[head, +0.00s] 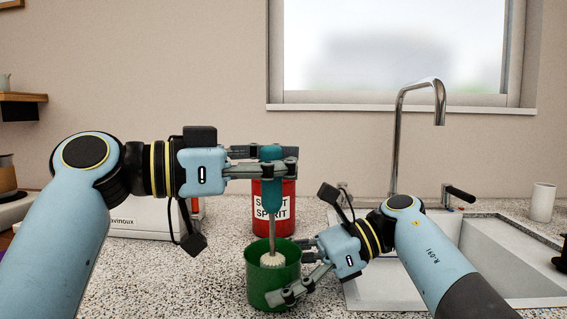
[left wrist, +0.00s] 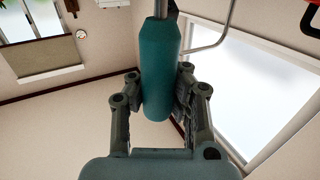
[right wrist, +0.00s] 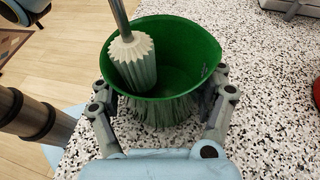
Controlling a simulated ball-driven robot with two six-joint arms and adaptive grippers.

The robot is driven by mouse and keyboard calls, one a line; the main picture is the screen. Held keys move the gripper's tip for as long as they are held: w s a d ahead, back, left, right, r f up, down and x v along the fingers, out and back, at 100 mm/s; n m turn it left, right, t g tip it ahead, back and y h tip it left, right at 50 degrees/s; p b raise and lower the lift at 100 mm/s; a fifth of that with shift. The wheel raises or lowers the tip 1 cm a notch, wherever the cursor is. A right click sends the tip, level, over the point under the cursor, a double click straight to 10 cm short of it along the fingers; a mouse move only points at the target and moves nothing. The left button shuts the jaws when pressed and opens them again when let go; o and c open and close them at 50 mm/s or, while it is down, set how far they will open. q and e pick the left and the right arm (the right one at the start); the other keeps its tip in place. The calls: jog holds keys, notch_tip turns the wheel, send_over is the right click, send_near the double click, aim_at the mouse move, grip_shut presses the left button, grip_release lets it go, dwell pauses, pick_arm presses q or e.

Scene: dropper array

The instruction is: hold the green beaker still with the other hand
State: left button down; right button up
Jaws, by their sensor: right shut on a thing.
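The green beaker (head: 259,291) stands upright on the speckled counter. My right gripper (head: 290,273) is shut on it from the right, with its fingers on both sides of the wall. The beaker also shows in the right wrist view (right wrist: 190,60) between the fingers. My left gripper (head: 281,162) is closed around the teal handle (head: 270,190) of a tool above the beaker. The handle fills the gap between the fingers in the left wrist view (left wrist: 160,80). The tool's metal rod points down, and its pale ridged head (right wrist: 132,62) is inside the beaker, near one wall.
A red can labelled as spirit (head: 285,220) stands behind the tool. A white box (head: 140,217) is behind my left arm. A sink (head: 510,255) with a tall tap (head: 398,130) lies to the right. The counter (head: 200,280) left of the beaker is clear.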

pick_arm(q)
jog(key=shift+f, duration=0.95)
jog(key=shift+w, duration=0.15)
jog(key=w, duration=0.3)
jog(key=shift+w+a+r, duration=0.1)
jog(key=shift+w+a, duration=0.1)
jog(key=shift+w, duration=0.15)
dwell(0.4)
jog(key=s, duration=0.4)
jog(key=shift+d, duration=0.2)
dwell(0.3)
